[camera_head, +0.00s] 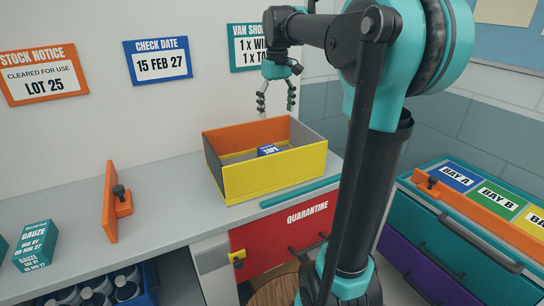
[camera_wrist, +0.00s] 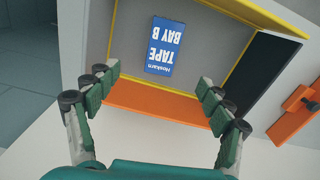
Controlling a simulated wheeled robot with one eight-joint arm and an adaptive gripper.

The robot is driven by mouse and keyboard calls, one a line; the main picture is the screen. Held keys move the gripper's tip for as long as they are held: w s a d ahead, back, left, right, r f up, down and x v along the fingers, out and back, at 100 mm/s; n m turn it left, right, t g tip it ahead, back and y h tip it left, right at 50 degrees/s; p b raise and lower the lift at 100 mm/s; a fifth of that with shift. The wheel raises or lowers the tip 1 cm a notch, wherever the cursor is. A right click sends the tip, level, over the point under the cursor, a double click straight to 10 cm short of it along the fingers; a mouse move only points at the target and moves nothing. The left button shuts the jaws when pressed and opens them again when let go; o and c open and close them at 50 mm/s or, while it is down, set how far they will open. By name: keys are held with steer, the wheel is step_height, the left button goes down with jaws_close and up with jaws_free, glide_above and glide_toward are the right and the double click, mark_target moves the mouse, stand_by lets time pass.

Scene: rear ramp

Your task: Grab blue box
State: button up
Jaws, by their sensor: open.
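The blue box (camera_head: 267,150) lies inside an open bin (camera_head: 282,178) with yellow, orange and dark grey walls on the grey counter. In the head view only its top part shows above the yellow front wall. In the wrist view the blue box (camera_wrist: 165,46) lies flat on the bin floor, its label reading "TAPE BAY B", upside down in the picture. My gripper (camera_head: 277,108) is open and empty, above the orange back wall of the bin. In the wrist view the fingers (camera_wrist: 160,92) are spread apart, with the blue box beyond them.
An orange bracket (camera_head: 111,205) stands on the counter left of the bin. A teal gauze box (camera_head: 36,246) stands further left. A red "QUARANTINE" drawer (camera_head: 280,233) is below the counter. A teal cabinet (camera_head: 455,235) with bay labels stands at the right.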

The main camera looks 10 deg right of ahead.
glide_above(273, 152)
steer(key=d, duration=0.1)
step_height(273, 152, down, 11)
steer(key=shift+a+f, duration=0.25)
steer(key=shift+f, duration=1.1)
steer(key=shift+a+f, duration=0.2)
steer(key=shift+f, duration=1.15)
steer(key=c, duration=1.4)
